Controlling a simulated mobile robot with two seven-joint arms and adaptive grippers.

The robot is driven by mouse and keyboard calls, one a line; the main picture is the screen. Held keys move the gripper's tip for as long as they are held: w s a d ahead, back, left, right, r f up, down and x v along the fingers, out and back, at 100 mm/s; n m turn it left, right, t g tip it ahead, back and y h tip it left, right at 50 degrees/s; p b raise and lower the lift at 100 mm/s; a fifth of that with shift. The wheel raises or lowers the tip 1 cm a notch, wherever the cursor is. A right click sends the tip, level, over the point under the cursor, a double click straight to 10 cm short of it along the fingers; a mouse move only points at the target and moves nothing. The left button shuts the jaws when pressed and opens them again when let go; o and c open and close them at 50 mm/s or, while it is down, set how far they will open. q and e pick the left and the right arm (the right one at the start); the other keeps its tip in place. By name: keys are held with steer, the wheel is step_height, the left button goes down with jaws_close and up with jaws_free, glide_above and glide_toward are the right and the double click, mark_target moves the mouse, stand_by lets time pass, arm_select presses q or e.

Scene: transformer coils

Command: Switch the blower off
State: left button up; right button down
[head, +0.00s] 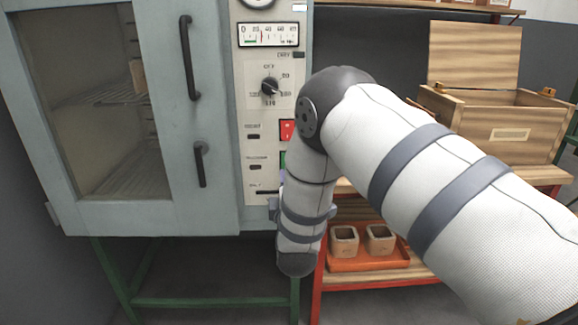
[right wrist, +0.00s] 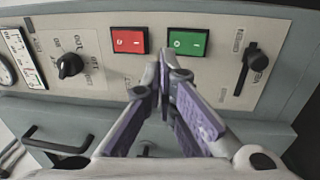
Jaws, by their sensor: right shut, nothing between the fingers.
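The cabinet's control panel (head: 254,112) carries a red rocker switch (head: 287,130) and a green rocker switch (head: 283,160), partly hidden by my right arm. In the right wrist view, the red switch (right wrist: 129,40) and green switch (right wrist: 188,42) sit side by side. The small labels are too blurred to tell which is the blower's. My right gripper (right wrist: 165,62) is shut and empty, its purple-padded fingertips close to the panel, in the picture between and just below the two switches. Contact cannot be told. My left gripper is not in view.
A black knob (right wrist: 70,65) and a black slide lever (right wrist: 252,66) flank the switches. The cabinet door has a long handle (head: 188,58) and a short handle (head: 200,165). A wooden box (head: 508,128) and an orange tray (head: 370,264) with two pots stand right.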

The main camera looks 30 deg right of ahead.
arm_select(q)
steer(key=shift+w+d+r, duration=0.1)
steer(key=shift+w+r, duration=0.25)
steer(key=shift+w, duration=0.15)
arm_select(e)
steer(key=v, duration=0.3)
steer(key=r+v, duration=0.1)
steer(key=shift+s+a+f, duration=0.1)
steer(key=shift+s+a, duration=0.1)
steer(key=shift+s, duration=0.2)
